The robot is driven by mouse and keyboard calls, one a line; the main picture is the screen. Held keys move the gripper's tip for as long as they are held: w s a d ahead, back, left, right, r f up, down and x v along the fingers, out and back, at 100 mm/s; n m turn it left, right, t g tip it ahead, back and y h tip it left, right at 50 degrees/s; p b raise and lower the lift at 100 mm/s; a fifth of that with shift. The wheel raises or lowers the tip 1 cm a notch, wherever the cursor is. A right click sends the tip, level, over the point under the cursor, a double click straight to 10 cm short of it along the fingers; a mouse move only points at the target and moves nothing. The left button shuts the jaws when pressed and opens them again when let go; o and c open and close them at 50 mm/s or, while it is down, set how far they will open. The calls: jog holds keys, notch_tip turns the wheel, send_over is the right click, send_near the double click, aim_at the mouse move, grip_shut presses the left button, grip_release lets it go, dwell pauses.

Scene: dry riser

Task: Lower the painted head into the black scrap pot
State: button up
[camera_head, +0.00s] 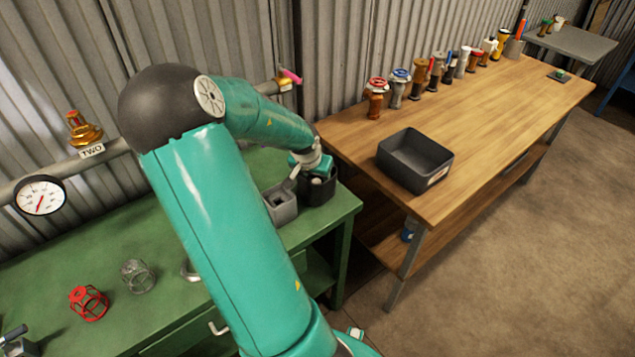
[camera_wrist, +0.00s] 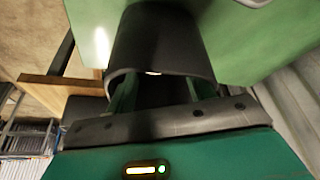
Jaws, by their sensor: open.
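The black scrap pot (camera_head: 318,190) stands at the right end of the green bench, beside a grey bin. It also shows in the wrist view (camera_wrist: 160,42), its rim close to my gripper. My gripper (camera_head: 308,165) is at the pot's mouth, pointing down. In the wrist view my gripper (camera_wrist: 153,92) is open, its two green fingers apart at the pot's rim. A small pale spot shows at the rim between the fingers; I cannot tell whether it is the painted head. The painted head is not clearly seen, and the pot's inside is mostly hidden.
The grey bin (camera_head: 281,204) touches or nearly touches the pot's left side. A wooden table (camera_head: 480,125) at right carries a dark tray (camera_head: 414,158) and several heads.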

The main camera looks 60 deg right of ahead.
jog(key=v, duration=1.1)
jog(key=shift+r, duration=0.25)
jog(key=w+a+n+y, duration=0.1)
jog(key=w+a, duration=0.1)
jog(key=a, duration=0.1)
jog(key=w+a+f+n+t+y, duration=0.1)
jog(key=w+a, duration=0.1)
jog(key=a, duration=0.2)
jog(key=w+a+n+t, duration=0.1)
jog(key=w+a, duration=0.1)
jog(key=a, duration=0.1)
jog(key=shift+w+a+f+y, duration=0.15)
jog(key=shift+w+a+y, duration=0.05)
jog(key=shift+w+y, duration=0.2)
jog(key=w+a+r+n+t+y, duration=0.1)
jog(key=a+r+n, duration=0.4)
jog(key=a, duration=0.7)
jog(key=w+a+r+n+t+y, duration=0.15)
jog(key=a+r+n, duration=0.25)
jog(key=a, duration=0.8)
jog(key=s+a+r+n, duration=0.4)
jog(key=s+a+n, duration=0.1)
jog(key=a, duration=0.4)
jog(key=shift+s+a+t+h, duration=0.25)
jog(key=shift+t+h, duration=0.1)
jog(key=shift+t, duration=0.1)
jog(key=shift+r, duration=0.15)
jog(key=c, duration=0.4)
jog(key=shift+w, duration=0.1)
jog(key=shift+d, duration=0.15)
